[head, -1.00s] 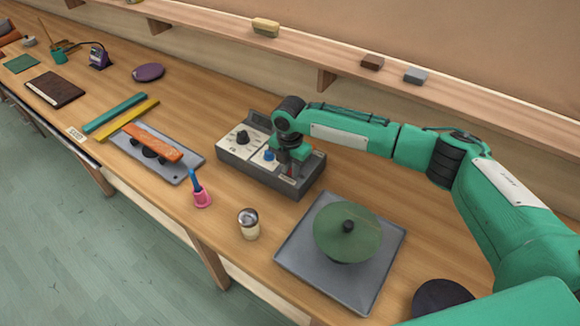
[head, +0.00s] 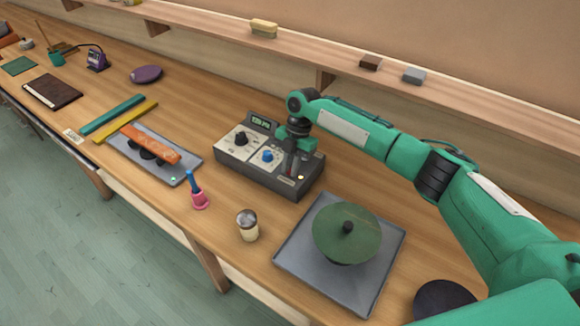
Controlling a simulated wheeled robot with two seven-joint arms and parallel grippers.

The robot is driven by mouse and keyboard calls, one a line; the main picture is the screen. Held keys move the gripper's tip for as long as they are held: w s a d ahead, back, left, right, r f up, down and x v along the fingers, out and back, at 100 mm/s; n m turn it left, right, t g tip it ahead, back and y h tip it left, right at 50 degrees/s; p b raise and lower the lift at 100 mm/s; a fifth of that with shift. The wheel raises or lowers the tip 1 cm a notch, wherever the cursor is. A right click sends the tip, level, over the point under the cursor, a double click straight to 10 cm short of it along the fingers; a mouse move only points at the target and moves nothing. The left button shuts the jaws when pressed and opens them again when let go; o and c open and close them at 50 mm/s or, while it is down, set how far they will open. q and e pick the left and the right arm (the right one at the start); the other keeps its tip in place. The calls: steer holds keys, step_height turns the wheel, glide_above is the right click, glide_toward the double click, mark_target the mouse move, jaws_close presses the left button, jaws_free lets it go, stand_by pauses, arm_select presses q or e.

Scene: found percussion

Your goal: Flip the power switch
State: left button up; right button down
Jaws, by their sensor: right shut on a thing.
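The control box (head: 252,175) is dark grey with a pale panel, a black knob (head: 241,139) and a blue knob (head: 267,156). My right gripper (head: 293,167) points down over the right part of the box. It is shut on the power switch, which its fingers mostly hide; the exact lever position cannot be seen. My left gripper is not in view.
A green disc (head: 347,228) on a grey tray (head: 300,262) stands at front right. An orange bar (head: 150,144) on a grey base lies left. A shelf (head: 330,60) runs behind.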

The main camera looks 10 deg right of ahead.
steer(key=c, duration=1.4)
jaws_free()
steer(key=shift+o, duration=0.2)
steer(key=shift+w+d+r, duration=0.15)
steer(key=shift+r, duration=0.3)
steer(key=b+v, duration=0.4)
steer(key=v, duration=0.9)
steer(key=shift+f, duration=0.1)
